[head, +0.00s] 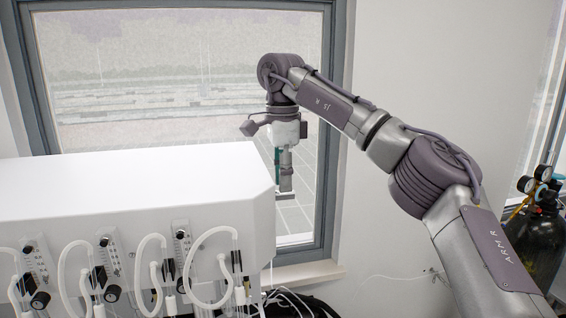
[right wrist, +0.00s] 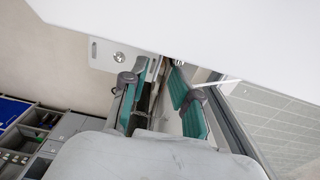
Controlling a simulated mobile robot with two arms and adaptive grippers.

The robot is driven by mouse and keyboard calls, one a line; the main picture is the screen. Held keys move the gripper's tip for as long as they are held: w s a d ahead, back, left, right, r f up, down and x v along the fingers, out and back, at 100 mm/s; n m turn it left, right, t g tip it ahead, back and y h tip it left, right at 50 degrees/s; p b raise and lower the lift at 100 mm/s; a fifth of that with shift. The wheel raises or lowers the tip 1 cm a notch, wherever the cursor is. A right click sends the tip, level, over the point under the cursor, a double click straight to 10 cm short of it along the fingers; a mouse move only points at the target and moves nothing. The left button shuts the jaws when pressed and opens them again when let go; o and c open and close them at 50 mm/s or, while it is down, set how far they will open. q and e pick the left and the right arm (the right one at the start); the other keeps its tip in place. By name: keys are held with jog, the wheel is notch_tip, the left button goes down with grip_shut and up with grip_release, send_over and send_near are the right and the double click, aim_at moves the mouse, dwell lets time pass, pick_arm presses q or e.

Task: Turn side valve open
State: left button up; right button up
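The white distiller cabinet (head: 130,195) fills the lower left of the head view, and its white side covers the top of the right wrist view. My right gripper (head: 286,190) points down beside the cabinet's right end, in front of the window. In the right wrist view its two teal-padded fingers (right wrist: 160,78) stand apart, with no held object that I can make out between them. A thin pale rod (right wrist: 225,83) shows at the cabinet's edge, right of the fingers; I cannot tell whether it is the side valve. No valve handle is clear in the head view. My left gripper is not in view.
Looped white tubes (head: 208,268) and flow meters (head: 110,262) line the cabinet's front. A dark gas cylinder (head: 540,240) with gauges stands at the far right. The window frame (head: 335,130) is behind my right arm. Loose cables lie below the cabinet's right end.

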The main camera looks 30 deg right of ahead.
aim_at(283, 196)
notch_tip(283, 196, up, 5)
jog(key=shift+a+r, duration=0.1)
jog(key=shift+r, duration=0.05)
dwell(0.4)
jog(key=shift+s, duration=0.1)
